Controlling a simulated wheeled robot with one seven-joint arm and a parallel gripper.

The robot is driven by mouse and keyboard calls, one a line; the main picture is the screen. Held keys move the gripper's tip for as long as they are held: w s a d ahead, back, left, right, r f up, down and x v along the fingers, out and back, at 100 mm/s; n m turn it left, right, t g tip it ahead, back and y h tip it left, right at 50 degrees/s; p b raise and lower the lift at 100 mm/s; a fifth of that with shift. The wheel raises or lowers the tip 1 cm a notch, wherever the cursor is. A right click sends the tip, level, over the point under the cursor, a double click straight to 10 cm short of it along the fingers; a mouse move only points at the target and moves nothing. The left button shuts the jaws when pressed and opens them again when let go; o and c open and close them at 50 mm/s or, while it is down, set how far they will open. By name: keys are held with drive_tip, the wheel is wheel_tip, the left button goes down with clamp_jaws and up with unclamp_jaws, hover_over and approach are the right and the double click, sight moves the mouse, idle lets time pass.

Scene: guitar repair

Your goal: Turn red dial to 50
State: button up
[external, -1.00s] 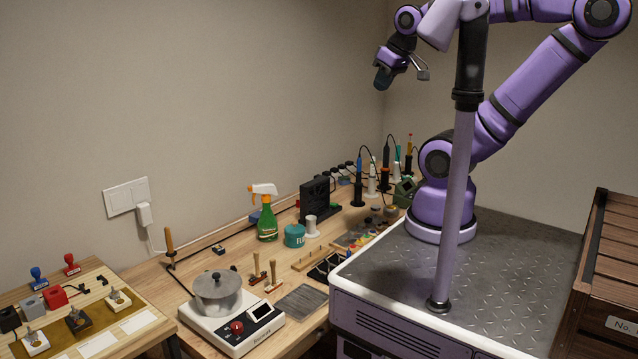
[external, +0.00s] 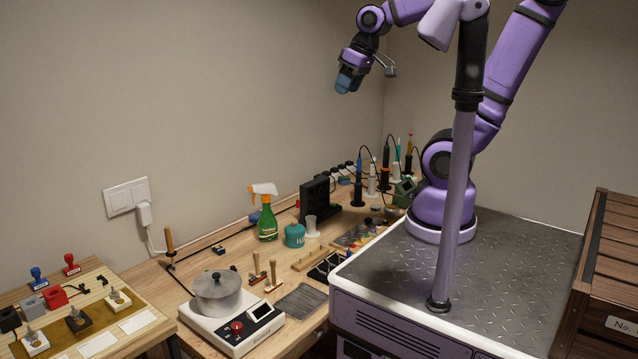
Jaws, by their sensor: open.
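The red dial (external: 237,327) sits on the front face of a white hot plate (external: 215,331) at the near part of the workbench. Its setting is too small to read. A metal pot with a lid (external: 217,296) stands on the plate. A small dark display (external: 260,311) is to the right of the dial. My gripper (external: 347,84) is high above the back of the bench, far up and right of the dial. It is open and holds nothing that I can see.
A green spray bottle (external: 267,224), a teal jar (external: 294,235) and a black box (external: 315,200) stand behind the hot plate. Stamps and a wooden board (external: 127,322) are at left. The air above the bench is clear.

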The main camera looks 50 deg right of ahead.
drive_tip(key=w+a+f+n+g, duration=0.1)
drive_tip(key=w+a+f, duration=0.25)
drive_tip(key=a, duration=0.25)
drive_tip(key=w+a+f+n+g, duration=0.1)
drive_tip(key=w+a+f+n, duration=0.1)
drive_tip(key=w+a, duration=0.35)
drive_tip(key=n+g+h, duration=0.2)
drive_tip(key=n, duration=0.4)
hover_over(236, 325)
wheel_tip(236, 325, down, 32)
wheel_tip(236, 325, down, 10)
drive_tip(key=shift+c, duration=0.4)
drive_tip(key=c, duration=0.8)
drive_tip(key=shift+c, duration=0.2)
